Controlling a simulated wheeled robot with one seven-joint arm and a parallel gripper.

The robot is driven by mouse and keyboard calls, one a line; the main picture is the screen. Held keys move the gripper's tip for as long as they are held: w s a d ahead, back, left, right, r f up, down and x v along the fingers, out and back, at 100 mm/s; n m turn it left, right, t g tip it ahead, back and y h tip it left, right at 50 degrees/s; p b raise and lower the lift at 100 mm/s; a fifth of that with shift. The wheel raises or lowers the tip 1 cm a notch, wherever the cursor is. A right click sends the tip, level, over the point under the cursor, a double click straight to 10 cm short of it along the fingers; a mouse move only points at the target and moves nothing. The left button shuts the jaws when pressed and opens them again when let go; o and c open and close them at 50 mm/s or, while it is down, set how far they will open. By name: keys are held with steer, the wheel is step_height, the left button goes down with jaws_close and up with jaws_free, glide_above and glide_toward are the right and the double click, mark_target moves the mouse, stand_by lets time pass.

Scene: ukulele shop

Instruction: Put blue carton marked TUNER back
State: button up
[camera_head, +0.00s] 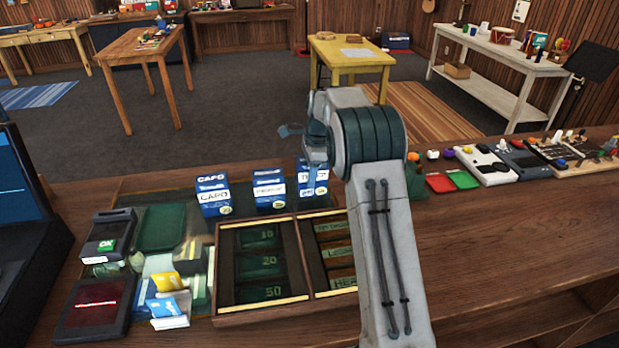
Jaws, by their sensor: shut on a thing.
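Three blue-and-white cartons stand in a row on the counter's green mat. The left one reads CAPO (213,196). The label of the middle carton (269,191) is too small to read surely. The right carton (312,180) is partly covered by my arm, and its lettering is cut off; it looks like the TUNER carton. My gripper (315,160) points down at the top of this right carton and is shut on it. The fingertips are mostly hidden by my wrist. The carton looks upright, level with the row; I cannot tell whether it touches the mat.
A wooden cash tray (299,262) lies just in front of the cartons. A card terminal (108,236), cards (168,301) and a dark screen (20,190) are at left. Pedals (487,165) stand at right. The counter's right front is clear.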

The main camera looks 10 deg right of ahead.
steer(key=shift+f, duration=1.15)
steer(key=shift+f, duration=0.1)
steer(key=o, duration=1.1)
steer(key=shift+c, duration=0.2)
